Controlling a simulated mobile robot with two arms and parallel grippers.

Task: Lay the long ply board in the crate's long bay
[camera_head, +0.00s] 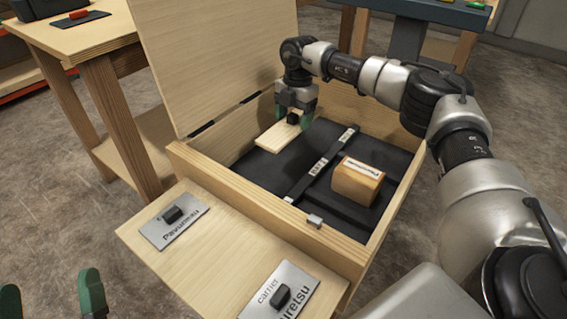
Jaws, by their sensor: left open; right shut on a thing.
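The pale ply board (276,139) is in the left, far bay of the open wooden crate (262,217). My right gripper (296,116) reaches in from the right and is shut on a dark grip on the board. I cannot tell whether the board touches the dark bay floor or hangs just above it. A dark divider (312,178) with pale labels runs between this bay and the right bay. My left gripper (51,297) is open and empty at the bottom left, outside the crate.
A wooden block (357,182) with a white label sits in the right bay. The crate's lid (215,65) stands open behind. Two metal plates with dark knobs, one on the left (174,221) and one on the right (279,293), lie on the front ledge. A workbench (75,35) stands at left.

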